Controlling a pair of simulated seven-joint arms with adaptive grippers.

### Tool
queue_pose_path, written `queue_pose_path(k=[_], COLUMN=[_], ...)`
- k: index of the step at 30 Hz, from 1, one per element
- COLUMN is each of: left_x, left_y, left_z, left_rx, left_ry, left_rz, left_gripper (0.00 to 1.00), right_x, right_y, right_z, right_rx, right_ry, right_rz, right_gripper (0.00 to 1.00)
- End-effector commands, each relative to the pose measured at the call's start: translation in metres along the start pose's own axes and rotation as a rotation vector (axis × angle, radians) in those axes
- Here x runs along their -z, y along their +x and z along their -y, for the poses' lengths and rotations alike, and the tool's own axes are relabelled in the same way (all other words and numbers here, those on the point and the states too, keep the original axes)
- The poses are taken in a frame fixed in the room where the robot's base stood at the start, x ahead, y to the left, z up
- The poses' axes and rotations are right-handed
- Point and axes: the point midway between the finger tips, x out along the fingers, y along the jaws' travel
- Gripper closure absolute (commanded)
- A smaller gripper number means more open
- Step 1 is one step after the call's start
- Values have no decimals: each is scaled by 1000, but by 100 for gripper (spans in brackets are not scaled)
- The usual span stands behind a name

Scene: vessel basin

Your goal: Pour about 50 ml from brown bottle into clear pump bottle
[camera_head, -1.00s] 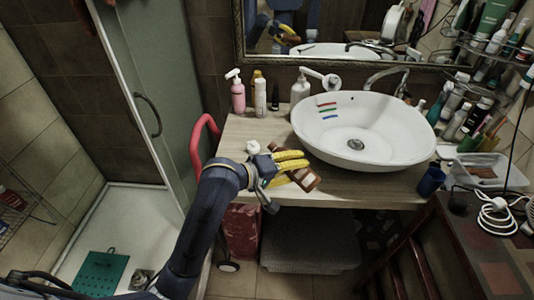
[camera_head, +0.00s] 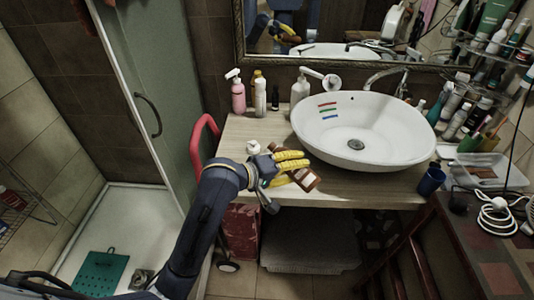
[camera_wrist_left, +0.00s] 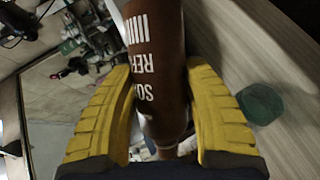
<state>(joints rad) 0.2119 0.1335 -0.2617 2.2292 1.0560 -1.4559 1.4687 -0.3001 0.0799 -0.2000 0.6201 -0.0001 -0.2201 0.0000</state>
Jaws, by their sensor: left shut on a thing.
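The brown bottle (camera_head: 306,179) with white lettering is between the yellow fingers of my left gripper (camera_head: 304,163), above the front of the counter. It is tilted. In the left wrist view the brown bottle (camera_wrist_left: 158,45) runs between both fingers. A pale bottle with a white pump (camera_head: 300,92) stands at the back of the counter, left of the basin; it best fits the clear pump bottle, but I cannot tell its clearness. A small white piece (camera_head: 253,147) shows just behind my left gripper; what is below it is hidden. My right gripper is not in view.
The white basin (camera_head: 362,135) is right of my gripper. A pink pump bottle (camera_head: 237,93) and slim bottles stand at the back left. A dark blue cup (camera_head: 431,180) is at the right front. A greenish round thing (camera_wrist_left: 260,103) shows in the wrist view.

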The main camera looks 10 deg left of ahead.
Motion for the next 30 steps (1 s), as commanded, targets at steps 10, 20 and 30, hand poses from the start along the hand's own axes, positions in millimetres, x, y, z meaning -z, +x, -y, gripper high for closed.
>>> queue_pose_path(k=[10,20,30], left_x=[8,30,17], left_y=[-4,-19,-6], left_z=[-1,-24,0], left_rx=[74,206,311], left_ry=[188,518,755], left_rz=[-56,-154,-219], left_gripper=[90,90,90], right_x=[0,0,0], right_y=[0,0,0], right_z=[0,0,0], right_rx=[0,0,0], right_ry=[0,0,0], right_rz=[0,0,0], right_gripper=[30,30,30])
